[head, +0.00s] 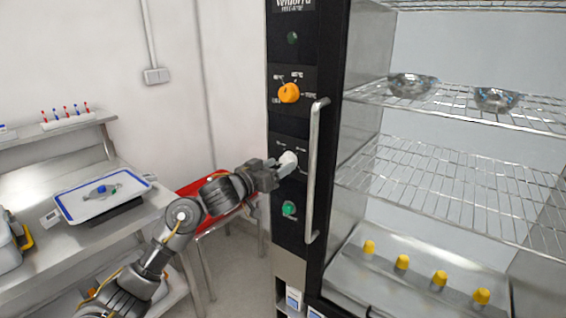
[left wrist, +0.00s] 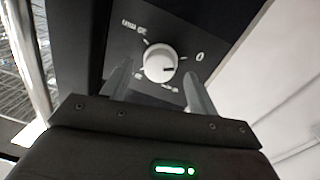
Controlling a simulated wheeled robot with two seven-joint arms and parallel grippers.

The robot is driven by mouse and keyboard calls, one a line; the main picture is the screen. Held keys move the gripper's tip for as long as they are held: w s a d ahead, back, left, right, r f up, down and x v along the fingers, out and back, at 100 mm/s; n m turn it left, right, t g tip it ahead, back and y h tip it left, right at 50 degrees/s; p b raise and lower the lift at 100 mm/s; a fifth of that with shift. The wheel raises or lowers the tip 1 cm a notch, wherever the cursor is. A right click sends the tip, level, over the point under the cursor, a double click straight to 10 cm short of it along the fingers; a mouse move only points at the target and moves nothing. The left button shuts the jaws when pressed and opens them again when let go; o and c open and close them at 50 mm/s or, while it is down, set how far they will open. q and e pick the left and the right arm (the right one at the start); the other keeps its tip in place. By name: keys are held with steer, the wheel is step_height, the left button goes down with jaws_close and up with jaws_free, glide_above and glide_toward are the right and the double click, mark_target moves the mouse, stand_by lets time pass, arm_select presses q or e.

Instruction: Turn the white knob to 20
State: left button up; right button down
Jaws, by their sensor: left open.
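The white knob (head: 288,158) is on the black control panel of the washer, between the orange knob and the green button. In the left wrist view the white knob (left wrist: 160,62) shows face on, with a dark pointer mark towards the right and small printed labels around it, too blurred to read surely. My left gripper (head: 284,166) is at the panel in front of the knob. In the left wrist view its two fingers (left wrist: 158,88) are apart, one on each side of the knob's lower part. I cannot tell whether they touch it. My right gripper is not in view.
An orange knob (head: 289,93) is above the white knob and a green button (head: 289,209) below. A vertical metal door handle (head: 315,170) stands close to the right of my gripper. Wire racks (head: 440,180) fill the washer. A steel table (head: 70,240) with a tray (head: 130,190) stands left.

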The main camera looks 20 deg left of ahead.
arm_select(q)
steer(key=shift+x, duration=1.2)
steer(key=c, duration=0.9)
